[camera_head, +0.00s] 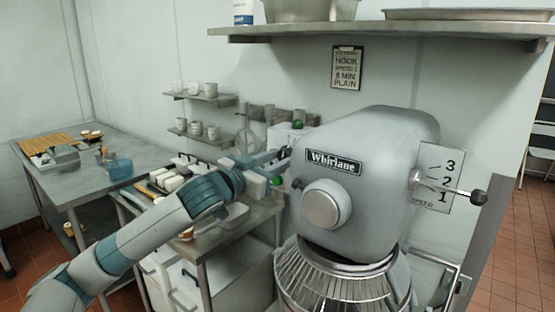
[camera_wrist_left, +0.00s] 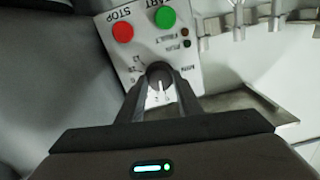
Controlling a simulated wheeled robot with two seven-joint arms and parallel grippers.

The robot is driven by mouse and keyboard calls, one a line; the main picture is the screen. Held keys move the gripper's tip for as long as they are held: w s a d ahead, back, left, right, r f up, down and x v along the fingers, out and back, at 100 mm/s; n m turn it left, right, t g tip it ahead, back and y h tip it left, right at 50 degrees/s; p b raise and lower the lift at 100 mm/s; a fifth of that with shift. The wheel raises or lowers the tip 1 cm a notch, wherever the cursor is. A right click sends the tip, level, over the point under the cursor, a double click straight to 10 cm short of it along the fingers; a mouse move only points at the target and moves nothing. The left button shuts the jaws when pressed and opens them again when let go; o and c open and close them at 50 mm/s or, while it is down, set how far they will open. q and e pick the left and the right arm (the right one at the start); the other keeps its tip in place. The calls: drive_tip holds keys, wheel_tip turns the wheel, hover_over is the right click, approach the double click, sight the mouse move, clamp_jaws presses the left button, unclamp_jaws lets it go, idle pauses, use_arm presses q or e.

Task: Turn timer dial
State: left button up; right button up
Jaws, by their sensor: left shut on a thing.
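The timer dial (camera_wrist_left: 160,72) is a dark round knob with a white pointer mark on a white control panel (camera_wrist_left: 190,72). A number scale and the letters MIN are printed around it. My left gripper (camera_wrist_left: 160,84) is shut on the dial, one dark finger on each side. In the wrist view the white mark points down toward my palm. In the head view my left gripper (camera_head: 282,157) reaches in from the left at the side of the grey Whirlane mixer (camera_head: 385,140); the dial is hidden there. My right gripper is not in view.
A red STOP button (camera_wrist_left: 123,32) and a green START button (camera_wrist_left: 165,18) sit close to the dial, with small indicator lights (camera_wrist_left: 186,43). The mixer's speed lever (camera_head: 478,196) sticks out at right. A metal table (camera_head: 100,165) stands at left.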

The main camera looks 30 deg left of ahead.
use_arm(q)
drive_tip(key=shift+m+p, duration=2.15)
drive_tip(key=shift+m, duration=4.25)
drive_tip(key=o, duration=1.1)
drive_tip(key=shift+c, duration=0.2)
drive_tip(key=shift+s, duration=0.15)
